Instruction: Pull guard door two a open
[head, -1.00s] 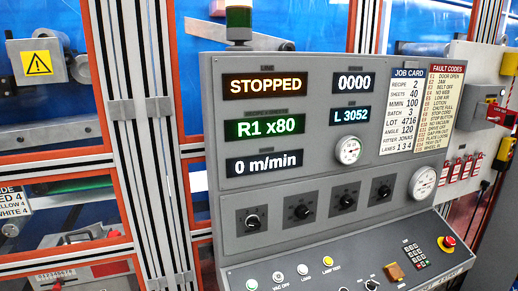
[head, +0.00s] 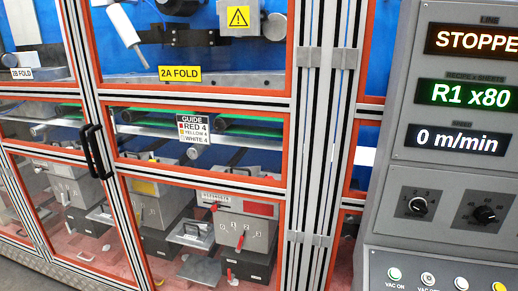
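The guard door with the yellow 2A FOLD label (head: 180,74) is a tall clear panel door with an orange-edged frame (head: 205,186). It looks shut, its left edge against the neighbouring 2B door frame. Two black vertical bar handles (head: 103,150) stand side by side at that meeting edge; the right one appears to be on the 2A door. Grey hinge-like blocks (head: 311,57) sit along its right post. Neither of my grippers is in view.
The control console (head: 440,150), showing STOPPED and 0 m/min, stands close at the right. The 2B door (head: 40,150) is at the left. Behind the panels are grey boxes (head: 235,220) and rollers.

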